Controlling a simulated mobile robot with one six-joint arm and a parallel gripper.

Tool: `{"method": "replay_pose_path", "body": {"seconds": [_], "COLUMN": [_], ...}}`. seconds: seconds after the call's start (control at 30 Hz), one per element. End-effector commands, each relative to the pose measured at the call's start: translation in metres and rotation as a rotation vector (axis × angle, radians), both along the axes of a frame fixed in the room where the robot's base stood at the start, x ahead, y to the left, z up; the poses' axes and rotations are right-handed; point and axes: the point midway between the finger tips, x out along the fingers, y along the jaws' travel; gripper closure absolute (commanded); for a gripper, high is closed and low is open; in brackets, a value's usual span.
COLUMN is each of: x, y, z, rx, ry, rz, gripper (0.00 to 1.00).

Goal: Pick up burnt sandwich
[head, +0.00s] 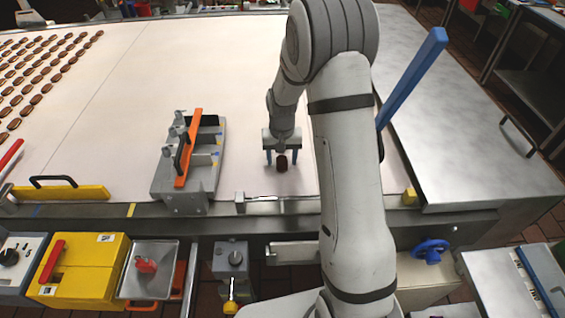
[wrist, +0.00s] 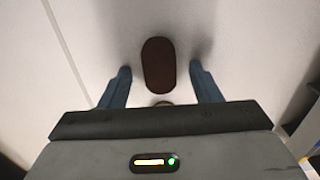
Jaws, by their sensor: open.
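A dark brown, burnt-looking sandwich (wrist: 158,65) lies on the pale belt in the wrist view, long and rounded. It also shows in the head view (head: 281,164) as a small dark piece. My gripper (wrist: 163,72) is open, with one blue finger on each side of the sandwich and a gap to both. In the head view my gripper (head: 282,160) hangs low over the belt at the sandwich. A small part of another brownish object (wrist: 163,103) shows at the gripper's edge in the wrist view, mostly hidden.
Rows of lighter brown sandwiches (head: 40,70) lie at the left of the belt (head: 240,60). A grey fixture with an orange bar (head: 188,150) stands left of my gripper. A blue post (head: 412,78) rises at right. A metal rail (head: 285,206) runs along the front edge.

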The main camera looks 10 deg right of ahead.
Motion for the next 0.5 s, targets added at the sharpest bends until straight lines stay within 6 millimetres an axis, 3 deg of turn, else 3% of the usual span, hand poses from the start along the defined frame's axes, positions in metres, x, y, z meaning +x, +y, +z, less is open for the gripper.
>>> {"method": "replay_pose_path", "body": {"seconds": [0.5], "x": [0.0002], "y": [-0.0005], "z": [0.0005], "rx": [0.000], "ry": [0.000], "rz": [-0.001], "gripper": [0.81]}}
